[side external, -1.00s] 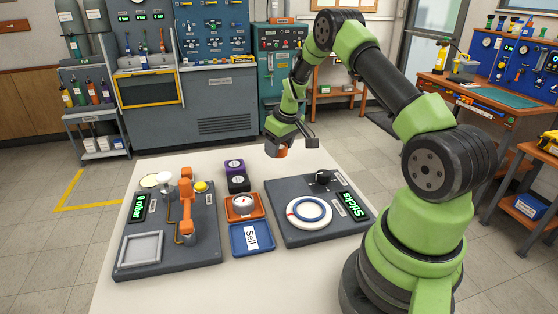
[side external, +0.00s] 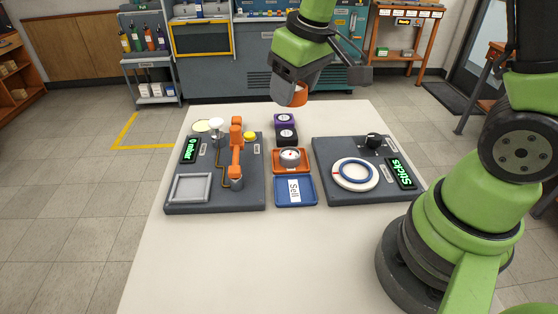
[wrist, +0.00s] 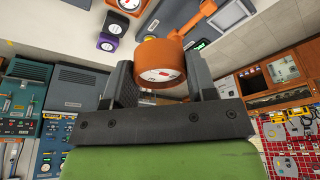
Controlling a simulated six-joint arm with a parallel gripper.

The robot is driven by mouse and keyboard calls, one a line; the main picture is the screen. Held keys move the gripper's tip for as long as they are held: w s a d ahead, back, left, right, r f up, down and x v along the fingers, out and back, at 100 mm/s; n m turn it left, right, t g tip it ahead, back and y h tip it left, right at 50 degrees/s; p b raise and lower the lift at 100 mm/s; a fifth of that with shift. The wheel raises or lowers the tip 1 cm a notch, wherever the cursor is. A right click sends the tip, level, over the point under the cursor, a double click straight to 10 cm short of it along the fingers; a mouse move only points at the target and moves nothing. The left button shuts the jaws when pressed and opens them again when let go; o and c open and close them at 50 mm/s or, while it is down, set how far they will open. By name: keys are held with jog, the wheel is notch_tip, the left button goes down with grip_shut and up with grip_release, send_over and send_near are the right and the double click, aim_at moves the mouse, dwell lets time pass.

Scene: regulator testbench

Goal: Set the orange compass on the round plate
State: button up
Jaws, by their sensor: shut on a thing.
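My gripper (side external: 299,97) is shut on the orange compass (side external: 299,93), held in the air near the table's far edge. In the wrist view the orange compass (wrist: 160,62) sits between my two fingers (wrist: 158,85), its pale face with red marks partly showing. On the right grey board lies a white round disc (side external: 340,181) with a blue ring. I cannot tell which of these is the round plate.
A purple box (side external: 285,121) and a black box (side external: 286,137) stand between the boards. The table's near part is clear.

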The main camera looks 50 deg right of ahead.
jog(key=s+f, duration=0.2)
jog(key=f, duration=0.1)
jog(key=shift+s, duration=0.25)
jog(key=m+h, duration=0.2)
jog(key=m, duration=0.5)
send_over(326, 130)
notch_tip(326, 130, down, 9)
jog(key=shift+g, duration=0.3)
jog(key=f, duration=0.8)
jog(key=shift+s+a, duration=0.25)
jog(key=shift+s, duration=0.15)
jog(key=shift+f, duration=0.2)
jog(key=shift+f, duration=0.15)
